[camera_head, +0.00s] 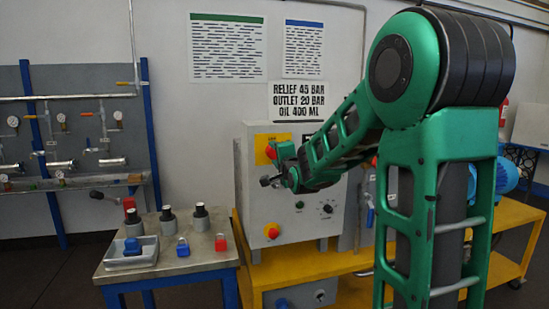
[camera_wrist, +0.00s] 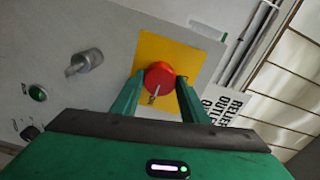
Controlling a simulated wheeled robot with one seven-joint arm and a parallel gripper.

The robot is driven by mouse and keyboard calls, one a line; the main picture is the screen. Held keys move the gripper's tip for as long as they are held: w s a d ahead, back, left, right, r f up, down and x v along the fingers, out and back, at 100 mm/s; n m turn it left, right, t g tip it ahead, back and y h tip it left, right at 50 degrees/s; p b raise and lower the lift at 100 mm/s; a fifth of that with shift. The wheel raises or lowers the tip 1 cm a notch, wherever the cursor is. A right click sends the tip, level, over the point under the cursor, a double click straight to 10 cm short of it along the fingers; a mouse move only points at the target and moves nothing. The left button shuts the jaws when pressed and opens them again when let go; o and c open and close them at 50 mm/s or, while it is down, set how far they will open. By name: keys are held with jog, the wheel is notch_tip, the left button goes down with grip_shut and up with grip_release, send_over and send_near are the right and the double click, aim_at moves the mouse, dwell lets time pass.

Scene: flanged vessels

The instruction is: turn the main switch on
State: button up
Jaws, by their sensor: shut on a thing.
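The main switch is a round red knob (camera_wrist: 160,75) on a square yellow plate (camera_wrist: 204,62), set in the face of a grey control cabinet (camera_wrist: 38,50). A small pin or lever sticks out from the knob's lower side. My gripper (camera_wrist: 160,85) has one green finger on each side of the red knob and is shut on it. In the head view the cabinet (camera_head: 302,225) stands on a yellow bench. The yellow plate (camera_head: 262,143) shows at its upper left, with my gripper (camera_head: 275,153) in front of it. The knob is mostly hidden there.
A metal knob (camera_wrist: 84,62) and a green button (camera_wrist: 38,93) sit on the cabinet beside the switch. A side table (camera_head: 185,262) holds padlocks, a tray and black-topped cylinders.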

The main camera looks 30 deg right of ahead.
jog(key=shift+d+f, duration=0.1)
jog(key=shift+f, duration=0.15)
jog(key=o, duration=1.1)
jog(key=shift+c, duration=0.2)
jog(key=shift+r, duration=0.1)
jog(key=shift+s, duration=0.15)
jog(key=v, duration=1)
jog(key=shift+s, duration=0.2)
